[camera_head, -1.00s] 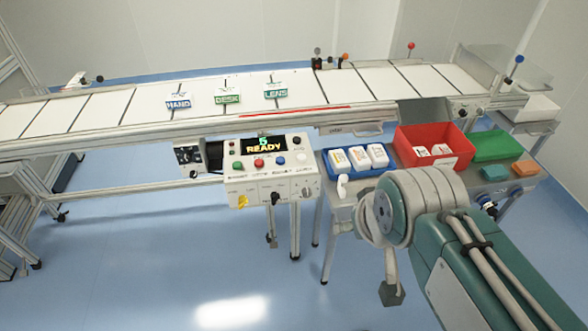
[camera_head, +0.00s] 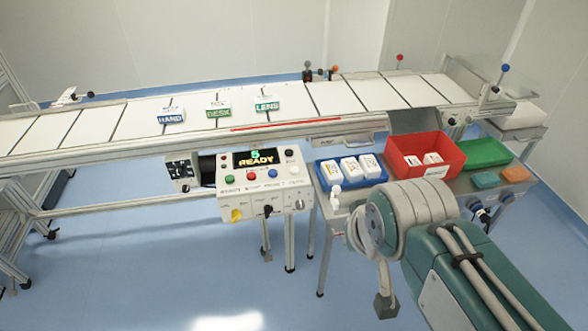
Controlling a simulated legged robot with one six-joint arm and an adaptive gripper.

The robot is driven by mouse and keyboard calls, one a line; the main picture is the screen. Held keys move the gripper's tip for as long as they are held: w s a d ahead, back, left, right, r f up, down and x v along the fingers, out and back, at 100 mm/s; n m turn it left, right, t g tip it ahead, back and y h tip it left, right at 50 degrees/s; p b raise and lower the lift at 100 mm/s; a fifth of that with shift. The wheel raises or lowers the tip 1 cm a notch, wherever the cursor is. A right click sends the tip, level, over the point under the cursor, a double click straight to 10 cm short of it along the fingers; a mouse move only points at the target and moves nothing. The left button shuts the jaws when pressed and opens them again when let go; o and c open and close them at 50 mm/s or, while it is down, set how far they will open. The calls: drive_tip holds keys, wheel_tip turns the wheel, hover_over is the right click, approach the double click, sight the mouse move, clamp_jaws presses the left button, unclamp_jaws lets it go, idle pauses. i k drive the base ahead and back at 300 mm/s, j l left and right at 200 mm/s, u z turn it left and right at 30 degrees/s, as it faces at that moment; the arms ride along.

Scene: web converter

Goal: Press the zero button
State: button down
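The white control box (camera_head: 264,184) stands on a post at the front of the conveyor. Its black display (camera_head: 256,158) reads "5 READY". Below it are a green button (camera_head: 229,180), a red button (camera_head: 252,175) and a blue button (camera_head: 273,172). A pale button (camera_head: 294,170) is at the right. The labels under the buttons are too small to read, so I cannot tell which is zero. A yellow knob (camera_head: 237,215) and a black knob (camera_head: 268,210) are on the front. My arm fills the lower right, apart from the box; I cannot make out my gripper.
The conveyor (camera_head: 350,94) runs behind the box with signs HAND (camera_head: 171,117), DESK (camera_head: 219,110) and LENS (camera_head: 267,105). To the right, a side table carries a blue tray (camera_head: 326,187), a red bin (camera_head: 445,153) and a green tray (camera_head: 480,152). Blue floor before the box is clear.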

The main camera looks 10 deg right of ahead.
sight(293, 170)
drive_tip(key=i+j, duration=0.65)
drive_tip(key=j, duration=0.2)
drive_tip(key=l+z, duration=0.05)
